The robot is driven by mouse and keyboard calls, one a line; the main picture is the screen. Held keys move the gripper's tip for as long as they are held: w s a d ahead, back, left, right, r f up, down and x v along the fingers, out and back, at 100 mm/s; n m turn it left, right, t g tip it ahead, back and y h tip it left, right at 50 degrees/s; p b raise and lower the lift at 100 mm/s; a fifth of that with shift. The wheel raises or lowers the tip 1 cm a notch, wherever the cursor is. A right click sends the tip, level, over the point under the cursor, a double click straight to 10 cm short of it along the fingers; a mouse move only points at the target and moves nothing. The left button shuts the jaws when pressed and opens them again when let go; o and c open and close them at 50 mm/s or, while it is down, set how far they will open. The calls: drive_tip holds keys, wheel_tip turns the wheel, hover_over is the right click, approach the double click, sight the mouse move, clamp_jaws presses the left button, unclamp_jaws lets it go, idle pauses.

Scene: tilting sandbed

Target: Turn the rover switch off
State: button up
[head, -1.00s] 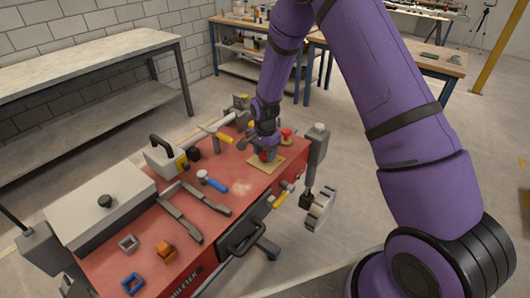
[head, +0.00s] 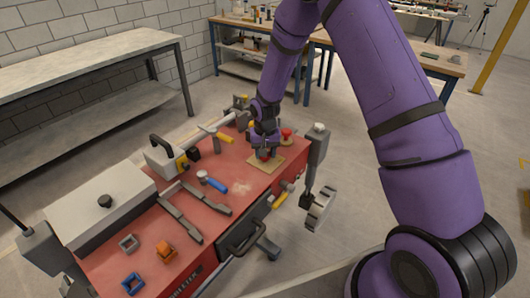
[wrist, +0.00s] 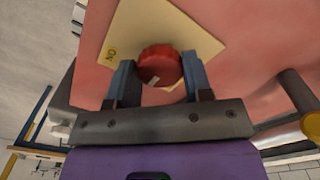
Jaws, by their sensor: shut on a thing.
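The rover switch shows in the wrist view as a round red knob (wrist: 160,66) with a small pale mark on its rim. It sits on a tan square plate (wrist: 195,36) that carries the word "ON" near its left corner. My gripper (wrist: 158,72) has one finger on each side of the knob and is shut on it. In the head view my gripper (head: 264,150) is over the tan plate (head: 262,166) on the red tabletop, and the knob is mostly hidden under it.
A red button (head: 286,134) stands just behind and right of my gripper. A grey vise-like post (head: 315,155) is at the right edge.

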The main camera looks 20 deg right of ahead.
drive_tip(key=n, duration=0.4)
drive_tip(key=shift+n, duration=0.3)
drive_tip(key=n, duration=0.4)
drive_tip(key=shift+n, duration=0.4)
drive_tip(key=o, duration=0.9)
drive_tip(key=shift+o, duration=0.2)
drive_tip(key=shift+r, duration=0.15)
wheel_tip(320, 180, up, 11)
drive_tip(key=shift+f, duration=0.2)
